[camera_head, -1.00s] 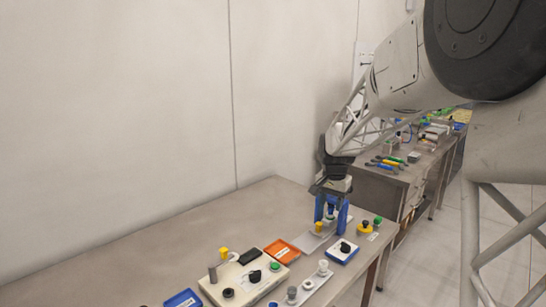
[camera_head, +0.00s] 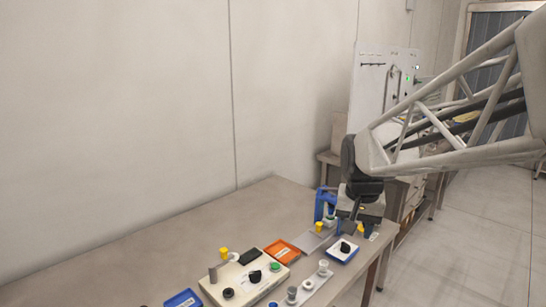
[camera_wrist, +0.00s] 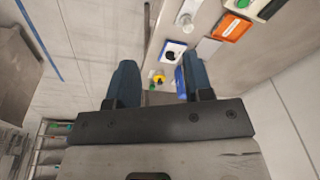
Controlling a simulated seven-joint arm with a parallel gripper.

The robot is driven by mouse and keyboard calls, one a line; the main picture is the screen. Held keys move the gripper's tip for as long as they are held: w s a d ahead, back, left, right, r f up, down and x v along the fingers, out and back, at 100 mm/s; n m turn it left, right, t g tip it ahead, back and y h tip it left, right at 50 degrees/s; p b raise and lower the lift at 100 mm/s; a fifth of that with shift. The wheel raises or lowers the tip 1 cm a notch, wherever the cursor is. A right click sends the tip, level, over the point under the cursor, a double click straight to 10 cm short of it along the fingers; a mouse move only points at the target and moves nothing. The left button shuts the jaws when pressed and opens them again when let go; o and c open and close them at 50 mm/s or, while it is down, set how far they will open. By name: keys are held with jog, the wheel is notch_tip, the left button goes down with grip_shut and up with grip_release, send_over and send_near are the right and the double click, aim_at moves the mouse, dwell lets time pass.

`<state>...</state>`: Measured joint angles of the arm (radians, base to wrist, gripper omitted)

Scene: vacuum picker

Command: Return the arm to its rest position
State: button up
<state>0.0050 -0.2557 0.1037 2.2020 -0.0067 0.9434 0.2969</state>
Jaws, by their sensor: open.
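My gripper (camera_head: 338,208) is above the far right end of the steel table (camera_head: 200,235). My arm comes in from the right. A rest position is not marked in any view.
A blue-rimmed tray (camera_head: 343,259) with a black knob sits near the table's right edge. A cream control box (camera_head: 237,292), an orange tray (camera_head: 283,253) and several small posts stand nearby. The left of the table is clear. A white panel (camera_head: 369,85) stands behind.

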jog(key=s+f+n+t, duration=0.1)
jog(key=s+f+n, duration=0.2)
jog(key=s, duration=1.9)
jog(key=shift+f, duration=0.2)
